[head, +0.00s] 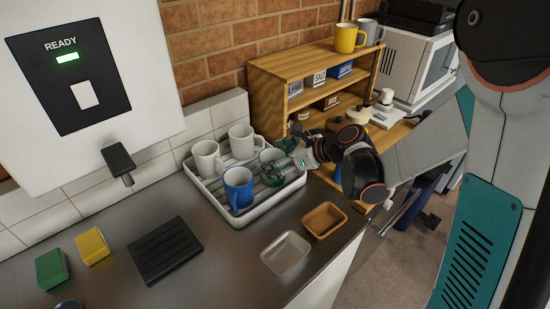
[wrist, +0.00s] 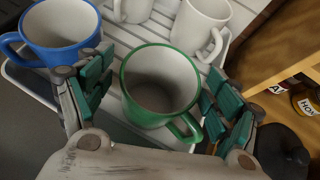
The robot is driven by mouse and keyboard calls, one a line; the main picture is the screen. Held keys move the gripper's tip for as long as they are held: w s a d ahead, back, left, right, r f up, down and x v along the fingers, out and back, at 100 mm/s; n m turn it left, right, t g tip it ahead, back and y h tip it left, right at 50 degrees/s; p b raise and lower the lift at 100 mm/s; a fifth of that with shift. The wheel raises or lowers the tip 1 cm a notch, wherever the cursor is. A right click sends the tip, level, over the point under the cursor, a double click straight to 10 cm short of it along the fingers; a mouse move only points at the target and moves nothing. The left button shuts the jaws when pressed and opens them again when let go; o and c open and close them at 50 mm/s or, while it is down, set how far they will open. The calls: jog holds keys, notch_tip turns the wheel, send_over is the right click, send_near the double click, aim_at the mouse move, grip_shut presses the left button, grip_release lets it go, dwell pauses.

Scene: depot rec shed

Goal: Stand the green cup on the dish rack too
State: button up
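The green cup (wrist: 160,85) is upright with its white inside facing up, on the white dish rack (head: 270,204), near the rack's right end. Its handle points toward the bottom right in the wrist view. In the head view the green cup (head: 270,155) is partly hidden by my gripper (head: 287,168). In the wrist view my gripper (wrist: 155,102) is open, with one finger on each side of the cup and a visible gap at the left finger. Whether the right finger touches the cup is hard to tell. The rack (wrist: 145,27) shows slats behind the cup.
A blue mug (head: 238,188) and two white mugs (head: 206,158) (head: 242,141) share the rack. A wooden shelf (head: 283,69) stands close behind my gripper. A grey dish (head: 286,253) and a brown dish (head: 324,220) sit in front. The counter between rack and black mat (head: 164,250) is clear.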

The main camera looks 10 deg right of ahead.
dwell(0.3)
jog(key=shift+r, duration=0.25)
jog(key=p+v, duration=0.3)
jog(key=v, duration=0.9)
jog(key=shift+p, duration=0.35)
jog(key=shift+f, duration=0.15)
